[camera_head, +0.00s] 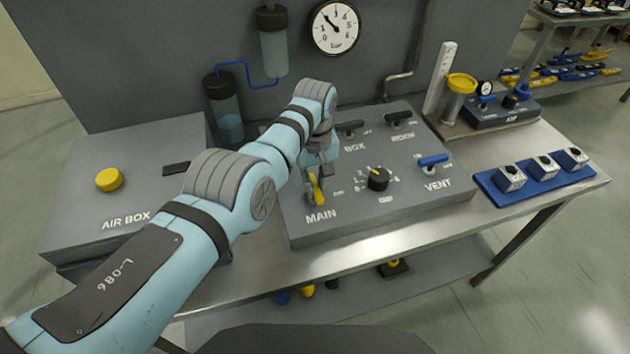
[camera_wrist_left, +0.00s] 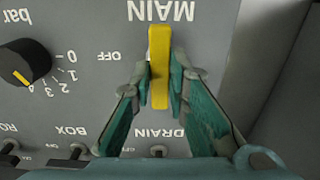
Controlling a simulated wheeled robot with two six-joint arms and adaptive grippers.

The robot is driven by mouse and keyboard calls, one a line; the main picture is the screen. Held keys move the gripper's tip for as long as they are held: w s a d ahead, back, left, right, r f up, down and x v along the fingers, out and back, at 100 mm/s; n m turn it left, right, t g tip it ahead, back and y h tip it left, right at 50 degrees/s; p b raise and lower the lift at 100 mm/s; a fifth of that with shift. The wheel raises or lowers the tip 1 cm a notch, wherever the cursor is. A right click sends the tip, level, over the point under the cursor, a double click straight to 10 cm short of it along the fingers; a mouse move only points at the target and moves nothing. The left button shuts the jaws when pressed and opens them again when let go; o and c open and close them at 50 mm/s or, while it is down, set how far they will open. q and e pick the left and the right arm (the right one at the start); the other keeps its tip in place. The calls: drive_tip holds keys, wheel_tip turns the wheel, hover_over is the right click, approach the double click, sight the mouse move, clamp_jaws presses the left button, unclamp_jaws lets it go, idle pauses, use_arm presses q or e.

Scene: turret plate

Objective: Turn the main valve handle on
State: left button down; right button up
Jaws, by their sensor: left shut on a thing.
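The main valve handle (camera_head: 316,189) is a yellow bar on the grey turret plate (camera_head: 420,205), just above the MAIN label. In the left wrist view the handle (camera_wrist_left: 159,45) stands lengthwise between the upside-down MAIN and DRAIN labels. An OFF label shows to its left; no ON label can be read beside it. My left gripper (camera_head: 315,177) is over the handle. In the left wrist view its green fingers (camera_wrist_left: 163,77) close on the handle from both sides. The wrist hides part of the handle in the head view. My right gripper is not in view.
A black bar dial (camera_head: 378,179) and blue VENT handle (camera_head: 433,160) sit right of the handle. Dark BOX (camera_head: 350,125) and ROOM (camera_head: 400,116) handles are behind. The AIR BOX (camera_head: 75,200) stands left. A blue tray (camera_head: 490,190) lies right. A round gauge (camera_head: 335,27) hangs above.

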sight(316, 186)
use_arm(q)
drive_tip(key=shift+s+f, duration=0.1)
drive_tip(key=shift+f, duration=0.05)
drive_tip(key=c, duration=1.6)
unclamp_jaws()
drive_tip(key=shift+o, duration=0.2)
wheel_tip(316, 186, up, 12)
drive_tip(key=shift+d, duration=0.1)
